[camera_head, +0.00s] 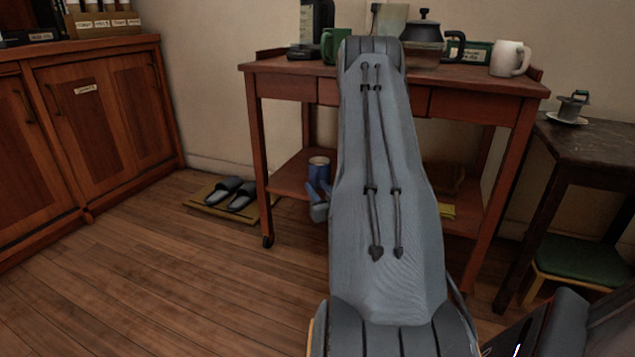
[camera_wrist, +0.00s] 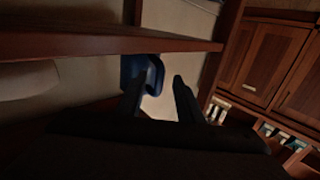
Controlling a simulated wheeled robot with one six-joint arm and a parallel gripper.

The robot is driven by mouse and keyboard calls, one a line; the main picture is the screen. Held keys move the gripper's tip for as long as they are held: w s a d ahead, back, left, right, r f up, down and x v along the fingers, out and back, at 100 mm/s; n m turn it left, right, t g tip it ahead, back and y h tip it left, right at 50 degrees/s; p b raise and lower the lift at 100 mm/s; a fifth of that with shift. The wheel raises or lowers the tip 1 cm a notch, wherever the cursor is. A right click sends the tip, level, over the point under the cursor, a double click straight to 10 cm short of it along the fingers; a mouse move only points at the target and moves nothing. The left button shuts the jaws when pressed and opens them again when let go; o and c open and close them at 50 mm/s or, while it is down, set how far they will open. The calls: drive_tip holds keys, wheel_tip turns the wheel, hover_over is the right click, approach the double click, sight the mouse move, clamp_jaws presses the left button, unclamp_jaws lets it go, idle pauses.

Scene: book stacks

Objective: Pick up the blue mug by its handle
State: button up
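The blue mug (camera_head: 319,171) stands on the lower shelf (camera_head: 288,178) of the wooden cart, near its left side. In the wrist view the blue mug (camera_wrist: 130,68) shows tilted, with its handle (camera_wrist: 156,74) turned toward the right. My gripper (camera_wrist: 160,78) is open and empty, its two dark fingers spread near the mug. The handle shows at the gap between the fingertips, closer to the left finger. I cannot tell whether the handle is fully between them.
The cart top (camera_head: 290,66) above the shelf holds a green mug (camera_head: 333,45), a glass pot (camera_head: 422,45) and a white mug (camera_head: 507,58). Slippers (camera_head: 241,196) lie on a mat at left. A dark side table (camera_head: 590,145) stands right. Floor at left is clear.

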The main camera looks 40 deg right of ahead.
drive_tip(key=shift+w, duration=0.15)
clamp_jaws()
drive_tip(key=shift+r, duration=0.1)
